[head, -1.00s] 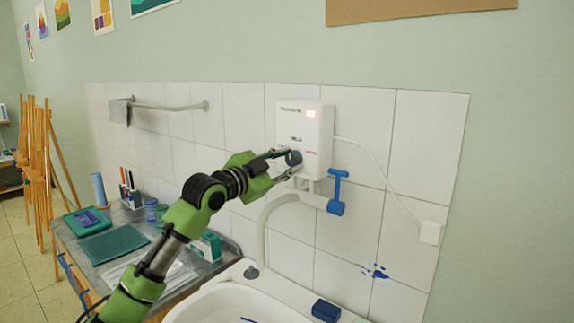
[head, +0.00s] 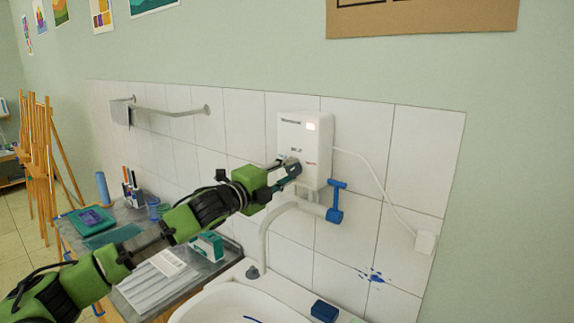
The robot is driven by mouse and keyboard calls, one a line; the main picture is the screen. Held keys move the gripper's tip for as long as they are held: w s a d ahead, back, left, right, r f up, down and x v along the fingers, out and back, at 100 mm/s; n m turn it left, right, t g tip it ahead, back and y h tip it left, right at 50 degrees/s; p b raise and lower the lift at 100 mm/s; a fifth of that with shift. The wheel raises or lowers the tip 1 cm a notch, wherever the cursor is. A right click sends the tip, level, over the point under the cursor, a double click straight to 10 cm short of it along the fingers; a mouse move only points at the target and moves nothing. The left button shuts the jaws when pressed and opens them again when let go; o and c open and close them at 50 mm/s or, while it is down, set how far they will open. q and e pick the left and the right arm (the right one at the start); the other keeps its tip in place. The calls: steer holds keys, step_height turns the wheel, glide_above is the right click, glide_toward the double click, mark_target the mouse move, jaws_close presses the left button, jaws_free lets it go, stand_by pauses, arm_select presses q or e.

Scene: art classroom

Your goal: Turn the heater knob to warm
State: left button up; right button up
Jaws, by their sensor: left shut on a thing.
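The white heater (head: 316,150) hangs on the tiled wall above the sink, with a small lit reddish patch at its upper right. Its dark knob (head: 293,162) is on the lower front and is largely hidden by my gripper. My left gripper (head: 290,170) is at the front of the heater, shut on the knob. The knob's setting cannot be read. My right gripper is not in view.
A blue-handled tap (head: 335,203) and curved pale spout (head: 268,222) are just below the heater, close to my gripper. The white sink (head: 240,300) is beneath. A side table (head: 222,268) holds a green-and-white box (head: 207,246) and cloths. A white cable runs to a wall outlet (head: 425,242).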

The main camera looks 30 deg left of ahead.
arm_select(q)
steer(key=shift+f+m+p, duration=0.1)
steer(key=shift+m+p, duration=0.5)
steer(key=shift+m, duration=0.4)
steer(key=shift+d, duration=0.1)
steer(key=o, duration=1.1)
